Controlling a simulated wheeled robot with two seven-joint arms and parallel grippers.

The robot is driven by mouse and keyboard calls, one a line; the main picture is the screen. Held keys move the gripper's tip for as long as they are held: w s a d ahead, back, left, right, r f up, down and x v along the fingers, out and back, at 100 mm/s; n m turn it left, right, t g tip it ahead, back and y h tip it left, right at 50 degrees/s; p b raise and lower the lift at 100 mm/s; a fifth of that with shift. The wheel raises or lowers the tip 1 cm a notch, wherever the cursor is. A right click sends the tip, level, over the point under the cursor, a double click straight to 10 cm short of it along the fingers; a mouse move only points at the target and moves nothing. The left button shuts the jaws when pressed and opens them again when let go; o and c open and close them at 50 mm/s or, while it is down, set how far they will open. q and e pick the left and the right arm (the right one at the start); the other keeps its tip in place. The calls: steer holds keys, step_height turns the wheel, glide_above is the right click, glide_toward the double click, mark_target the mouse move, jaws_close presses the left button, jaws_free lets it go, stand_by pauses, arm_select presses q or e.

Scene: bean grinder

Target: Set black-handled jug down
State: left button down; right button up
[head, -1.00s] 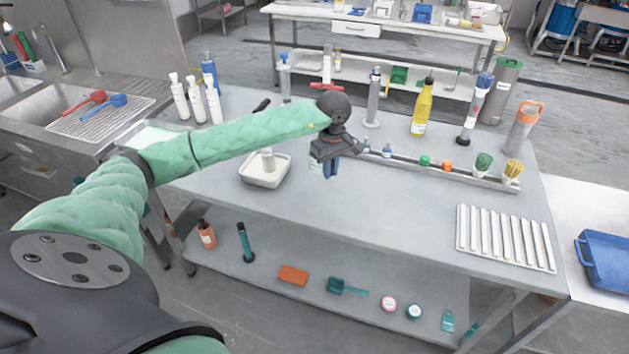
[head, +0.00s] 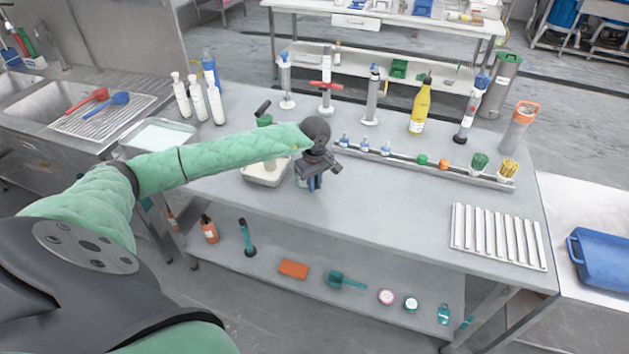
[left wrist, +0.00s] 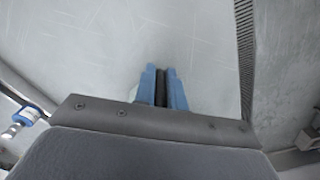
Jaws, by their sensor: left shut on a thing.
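My left gripper (head: 314,184) is above the middle of the grey workbench (head: 390,200), fingers pointing down. In the left wrist view its blue fingers (left wrist: 160,88) are closed on a narrow black strip, which looks like the black handle of the jug. The jug's body is mostly hidden; only a pale sliver (left wrist: 134,92) shows beside the fingers, and a small pale patch (head: 302,183) shows beside them in the head view. I cannot tell whether the jug touches the bench. My right gripper is not in view.
A white tray (head: 262,180) stands left of the gripper, partly behind my arm. A rail with small items (head: 400,160) runs behind it. A yellow bottle (head: 420,108) stands farther back. A ribbed rack (head: 498,237) lies at right. The bench front between gripper and rack is clear.

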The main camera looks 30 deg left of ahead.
arm_select(q)
steer(key=shift+f, duration=0.1)
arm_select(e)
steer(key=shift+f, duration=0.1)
arm_select(q)
steer(key=c, duration=1.5)
jaws_free()
steer(key=shift+o, duration=0.2)
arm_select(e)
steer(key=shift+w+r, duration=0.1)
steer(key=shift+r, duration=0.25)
